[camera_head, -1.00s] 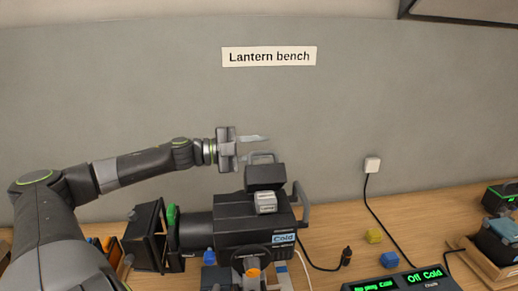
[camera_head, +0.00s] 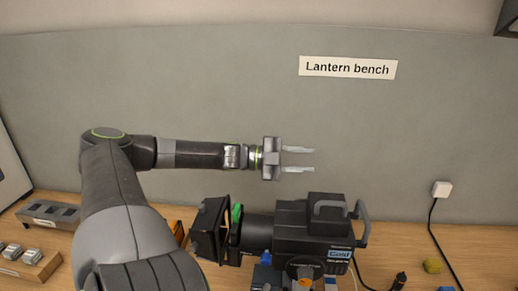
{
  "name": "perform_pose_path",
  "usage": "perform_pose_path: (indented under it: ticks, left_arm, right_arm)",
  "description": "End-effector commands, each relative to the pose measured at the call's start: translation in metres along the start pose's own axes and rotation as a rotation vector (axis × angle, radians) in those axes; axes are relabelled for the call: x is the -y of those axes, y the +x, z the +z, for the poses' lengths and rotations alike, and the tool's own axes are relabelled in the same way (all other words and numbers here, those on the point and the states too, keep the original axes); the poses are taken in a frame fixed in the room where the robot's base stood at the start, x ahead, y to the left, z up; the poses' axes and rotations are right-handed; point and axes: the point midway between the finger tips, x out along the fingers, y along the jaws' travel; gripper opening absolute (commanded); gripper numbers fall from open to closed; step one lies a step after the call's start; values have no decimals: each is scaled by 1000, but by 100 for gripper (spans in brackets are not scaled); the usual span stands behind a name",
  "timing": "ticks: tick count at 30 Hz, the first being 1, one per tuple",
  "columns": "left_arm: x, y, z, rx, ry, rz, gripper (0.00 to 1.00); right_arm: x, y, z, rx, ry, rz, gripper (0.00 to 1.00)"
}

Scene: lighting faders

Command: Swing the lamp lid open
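The lamp (camera_head: 290,238) is a black lantern body lying across the bench, with a blue "Cold" label on its side. A raised black box part with a grey loop handle (camera_head: 329,207) stands on its top; I cannot tell if this is the lid or how far any lid is open. My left gripper (camera_head: 300,159) is above the lamp and apart from it, pointing right. Its two pale fingers are spread with nothing between them. My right gripper is not in view.
A black hinged flap (camera_head: 208,230) stands at the lamp's left end. A grey slotted tray (camera_head: 50,213) and a wooden rack (camera_head: 33,267) of metal pieces are at the far left.

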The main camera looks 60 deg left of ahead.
Motion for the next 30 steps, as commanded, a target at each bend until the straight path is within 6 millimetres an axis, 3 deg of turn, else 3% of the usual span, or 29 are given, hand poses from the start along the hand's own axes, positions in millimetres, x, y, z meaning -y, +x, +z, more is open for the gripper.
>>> perform_pose_path:
  ticks: [3,15,21,30]
  left_arm:
    - [3,-20,-1,5,-4,6,32]
    - [2,-93,2,5,-2,2,32]
    - [1,-111,4,2,-1,1,32]
    - [0,-116,3,-1,-1,-1,32]
  right_arm:
    - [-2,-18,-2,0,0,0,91]
    - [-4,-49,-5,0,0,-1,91]
    - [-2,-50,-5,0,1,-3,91]
    - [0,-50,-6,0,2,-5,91]
